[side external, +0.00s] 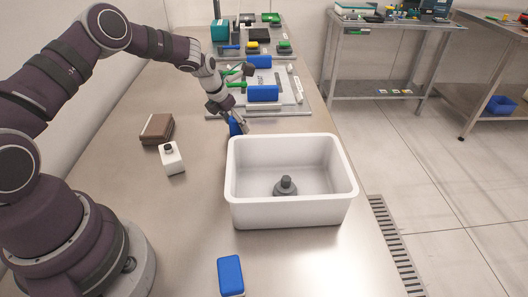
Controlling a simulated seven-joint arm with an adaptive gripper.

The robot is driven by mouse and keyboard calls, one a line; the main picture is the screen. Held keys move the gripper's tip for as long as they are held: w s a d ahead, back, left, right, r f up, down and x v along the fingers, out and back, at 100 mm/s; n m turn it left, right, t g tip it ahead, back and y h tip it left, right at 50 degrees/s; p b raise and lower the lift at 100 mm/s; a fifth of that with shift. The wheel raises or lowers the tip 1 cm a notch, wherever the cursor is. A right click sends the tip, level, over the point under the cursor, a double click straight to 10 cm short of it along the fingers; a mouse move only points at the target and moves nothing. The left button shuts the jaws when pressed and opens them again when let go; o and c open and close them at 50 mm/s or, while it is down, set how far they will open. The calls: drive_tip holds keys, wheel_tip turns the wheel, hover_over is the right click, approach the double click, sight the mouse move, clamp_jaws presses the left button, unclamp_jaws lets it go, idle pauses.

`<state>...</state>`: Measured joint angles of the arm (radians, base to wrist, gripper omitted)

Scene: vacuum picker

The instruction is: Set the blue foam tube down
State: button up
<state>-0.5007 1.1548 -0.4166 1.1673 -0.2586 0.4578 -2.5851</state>
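A small blue piece, which looks like the blue foam tube (235,128), is at the fingertips of my gripper (239,121), just behind the left back corner of the white bin. My gripper points down and to the right and appears closed around the tube, with a finger covering part of it. The tube's lower end is close to the tabletop; I cannot tell whether it touches.
The white bin (291,211) holds a dark grey knobbed object (286,187). A blue block (231,276) lies in front. A tray (291,109) with blue blocks lies behind.

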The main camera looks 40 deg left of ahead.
drive_tip(key=s+d+r+m, duration=0.1)
drive_tip(key=s+r+m, duration=0.2)
drive_tip(key=r, duration=0.4)
drive_tip(key=s+d+r+m, duration=0.2)
drive_tip(key=s+r+m, duration=0.2)
drive_tip(key=r, duration=0.4)
drive_tip(key=s+d+r+m, duration=0.2)
drive_tip(key=s+m, duration=0.6)
drive_tip(key=m, duration=0.6)
drive_tip(key=s+d+r+m+t, duration=0.1)
drive_tip(key=s+d+m, duration=0.4)
drive_tip(key=m, duration=1)
drive_tip(key=s+r, duration=0.1)
drive_tip(key=s, duration=0.1)
drive_tip(key=shift+s+d+r, duration=0.15)
drive_tip(key=shift+s+r, duration=0.15)
drive_tip(key=shift+s, duration=0.1)
